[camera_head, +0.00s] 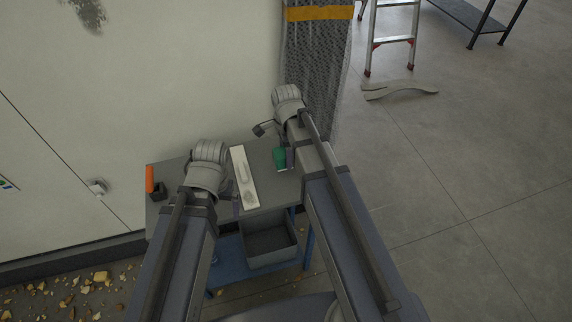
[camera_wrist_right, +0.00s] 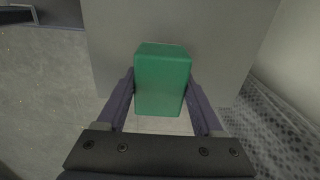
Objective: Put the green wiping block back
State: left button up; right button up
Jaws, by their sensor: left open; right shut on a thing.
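The green wiping block (camera_head: 280,157) is at the right side of the grey table top. In the right wrist view the block (camera_wrist_right: 161,80) sits between the two fingers of my right gripper (camera_wrist_right: 161,106), which is shut on it. In the head view my right gripper (camera_head: 288,156) is partly hidden by its own arm. I cannot tell whether the block touches the table. My left gripper (camera_head: 235,200) is open and empty near the front of the table, left of the white board; its fingers are small and partly hidden.
A white board (camera_head: 244,178) lies mid-table. An orange object (camera_head: 149,179) and a small dark holder (camera_head: 158,191) stand at the table's left edge. A grey bin (camera_head: 270,243) sits below. A wrapped column (camera_head: 316,70) rises behind the right side; a ladder (camera_head: 393,40) stands farther back.

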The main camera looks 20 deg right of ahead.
jog(key=shift+f+b, duration=1.8)
jog(key=shift+f, duration=0.15)
jog(key=o, duration=1.4)
notch_tip(320, 180, up, 12)
jog(key=p, duration=1.2)
jog(key=shift+r, duration=0.25)
jog(key=shift+f, duration=0.1)
